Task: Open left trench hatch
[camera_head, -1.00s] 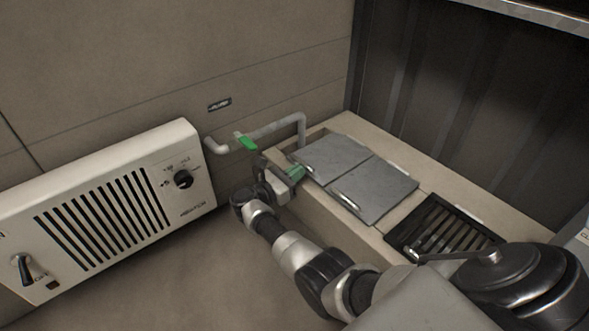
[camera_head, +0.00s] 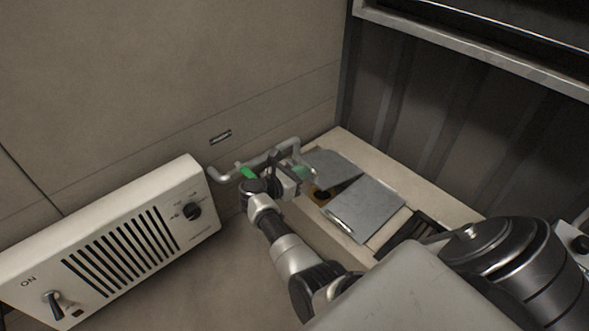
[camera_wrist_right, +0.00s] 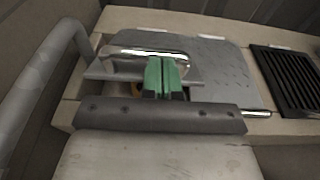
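The left trench hatch (camera_head: 335,166) is a grey metal plate, tilted up, with a dark gap under its front edge in the head view. Its chrome handle (camera_wrist_right: 145,52) crosses the wrist view. My right gripper (camera_head: 301,173) is at the front of this hatch. In the wrist view its green fingers (camera_wrist_right: 163,75) are together, their tips just below the handle bar. They look shut, and I see no clear clamp on the bar. The right hatch (camera_head: 366,208) lies flat and closed beside it. My left gripper is not in view.
A white heater panel (camera_head: 120,240) stands at left. A black grate (camera_head: 415,232) lies right of the hatches. A ribbed dark wall (camera_head: 450,130) stands behind.

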